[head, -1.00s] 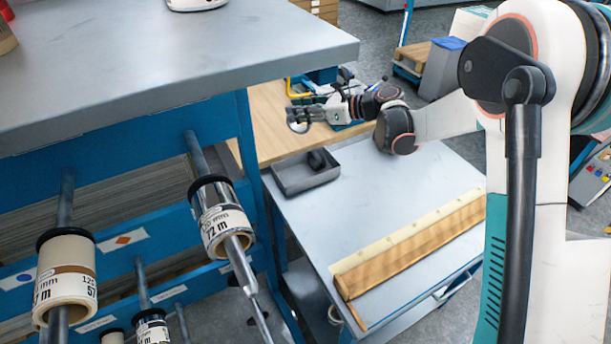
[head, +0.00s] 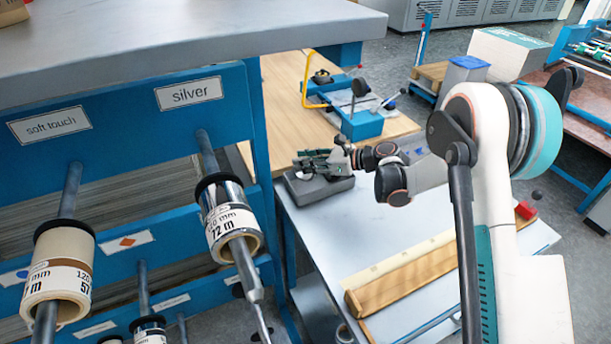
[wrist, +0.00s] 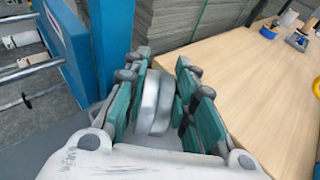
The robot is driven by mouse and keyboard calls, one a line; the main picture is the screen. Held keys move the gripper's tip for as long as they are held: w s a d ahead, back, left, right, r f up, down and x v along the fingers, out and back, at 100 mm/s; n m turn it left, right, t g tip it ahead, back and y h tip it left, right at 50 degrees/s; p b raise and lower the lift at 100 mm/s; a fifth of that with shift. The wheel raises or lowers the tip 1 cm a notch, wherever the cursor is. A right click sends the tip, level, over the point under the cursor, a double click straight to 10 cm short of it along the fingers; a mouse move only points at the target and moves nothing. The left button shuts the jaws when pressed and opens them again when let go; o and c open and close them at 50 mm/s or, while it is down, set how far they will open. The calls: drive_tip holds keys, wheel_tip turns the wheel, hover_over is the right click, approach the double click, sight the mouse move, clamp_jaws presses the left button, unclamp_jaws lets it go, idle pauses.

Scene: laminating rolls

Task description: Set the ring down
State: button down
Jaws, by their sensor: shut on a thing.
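My gripper (head: 318,165) reaches out over the small grey tray (head: 325,190) at the far left corner of the cart top. In the wrist view, the green-padded fingers (wrist: 158,100) are shut on a pale silver-grey ring (wrist: 150,102), which stands on edge between them. In the head view, the fingers mostly hide the ring. The tray's inside is largely hidden by my gripper, and I cannot tell whether the ring touches it.
A wooden strip (head: 405,280) lies along the cart top (head: 430,215). A wooden table (head: 285,85) with a blue device (head: 360,122) stands behind. At left, a blue rack holds film rolls (head: 230,215) on rods under a grey worktop (head: 180,25). The cart's middle is clear.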

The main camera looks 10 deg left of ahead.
sight(305, 177)
drive_tip(key=shift+f+b, duration=0.65)
drive_tip(key=shift+f, duration=1.5)
drive_tip(key=shift+f, duration=0.15)
drive_tip(key=c, duration=1.3)
unclamp_jaws()
